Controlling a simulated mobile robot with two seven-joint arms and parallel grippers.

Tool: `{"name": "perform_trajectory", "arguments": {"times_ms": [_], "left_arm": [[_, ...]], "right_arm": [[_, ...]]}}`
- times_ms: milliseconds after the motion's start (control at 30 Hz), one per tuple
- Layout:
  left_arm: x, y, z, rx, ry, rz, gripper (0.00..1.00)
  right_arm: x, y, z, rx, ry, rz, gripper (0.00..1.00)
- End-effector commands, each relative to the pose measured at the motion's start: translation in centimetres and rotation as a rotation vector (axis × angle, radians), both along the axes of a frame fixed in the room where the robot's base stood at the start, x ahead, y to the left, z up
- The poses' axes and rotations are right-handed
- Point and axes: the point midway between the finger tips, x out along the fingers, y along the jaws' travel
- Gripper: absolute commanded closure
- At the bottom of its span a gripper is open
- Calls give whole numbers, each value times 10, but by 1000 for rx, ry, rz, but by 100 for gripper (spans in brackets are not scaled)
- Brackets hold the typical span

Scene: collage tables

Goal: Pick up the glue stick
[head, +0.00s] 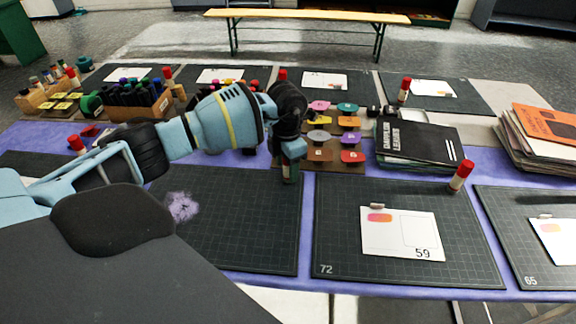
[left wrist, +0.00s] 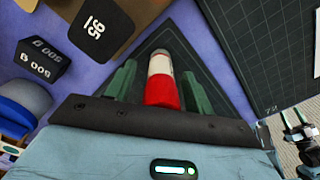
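A glue stick (left wrist: 161,80) with a red cap and a white body stands out between the two green fingers of my left gripper (left wrist: 158,88) in the left wrist view. The fingers are spread on either side of it, with a gap showing on each side. In the head view my left gripper (head: 291,163) points down at the far edge of the dark mat left of the one marked 72. The stick there is mostly hidden by the gripper. Another glue stick (head: 461,176) stands right of it, at the far edge of mat 72.
A rack of coloured stamps (head: 319,136) stands just behind the left gripper. A stack of black books (head: 417,143) is right of it. Mat 72 (head: 340,255) bears a white card (head: 401,232). More glue sticks stand at other mats.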

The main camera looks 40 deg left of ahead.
Motion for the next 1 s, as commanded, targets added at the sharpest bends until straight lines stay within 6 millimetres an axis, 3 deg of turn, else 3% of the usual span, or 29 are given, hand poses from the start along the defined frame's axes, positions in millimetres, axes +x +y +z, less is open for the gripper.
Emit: {"name": "perform_trajectory", "arguments": {"times_ms": [33, 367, 733, 1000], "left_arm": [[0, 0, 0, 0, 0, 0, 54], [0, 0, 1, 0, -1, 0, 95], [1, 0, 6, -1, -3, -1, 96], [0, -2, 39, -1, -4, -2, 96]], "right_arm": [[0, 0, 0, 0, 0, 0, 48], [0, 0, 0, 0, 0, 0, 48], [-1, 0, -2, -1, 3, 0, 48], [-2, 0, -3, 0, 6, 0, 48]]}}
